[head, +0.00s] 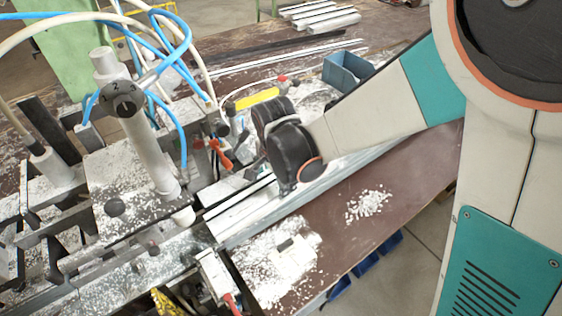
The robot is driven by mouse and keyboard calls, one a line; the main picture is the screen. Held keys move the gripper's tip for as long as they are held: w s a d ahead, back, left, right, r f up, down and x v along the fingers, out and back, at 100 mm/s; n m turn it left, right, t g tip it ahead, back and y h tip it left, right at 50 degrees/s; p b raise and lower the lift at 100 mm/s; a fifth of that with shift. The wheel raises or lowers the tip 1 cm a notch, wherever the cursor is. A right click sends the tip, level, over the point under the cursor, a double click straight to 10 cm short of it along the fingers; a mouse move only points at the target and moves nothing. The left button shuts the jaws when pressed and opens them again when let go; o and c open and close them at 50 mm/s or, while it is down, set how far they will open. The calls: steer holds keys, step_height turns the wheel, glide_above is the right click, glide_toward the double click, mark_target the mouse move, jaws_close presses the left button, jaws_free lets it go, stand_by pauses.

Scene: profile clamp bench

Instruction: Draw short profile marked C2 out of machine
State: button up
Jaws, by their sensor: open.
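A short white profile with a dark groove (238,208) lies in the machine bed, running up to the right beneath my wrist. I cannot read any C2 mark, so I cannot tell if it is the marked one. The clamp machine (130,180) fills the left, with a grey cylinder numbered 2 and 3 above a chip-covered plate. My gripper (286,187) is open; only a small part shows below my dark wrist, over the profile. The wrist hides most of it. I cannot tell whether it touches the profile.
Blue and white hoses (165,55) loop over the machine. A red-orange lever (221,154) stands close left of my wrist. A blue bin (346,70) and long profiles (290,55) lie behind. White chips (368,204) lie on the brown bench, otherwise fairly clear at right.

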steer(key=shift+w+f, duration=0.1)
steer(key=shift+f, duration=0.55)
steer(key=shift+c, duration=0.5)
steer(key=c, duration=1.2)
steer(key=shift+w+d+b, duration=0.3)
steer(key=shift+w+d, duration=0.7)
steer(key=shift+d, duration=0.25)
steer(key=shift+w+d+b, duration=0.25)
steer(key=shift+w+d, duration=0.75)
steer(key=shift+d, duration=0.25)
steer(key=shift+r, duration=0.1)
steer(key=shift+s+d, duration=0.15)
steer(key=shift+s+d, duration=0.3)
steer(key=shift+s, duration=0.15)
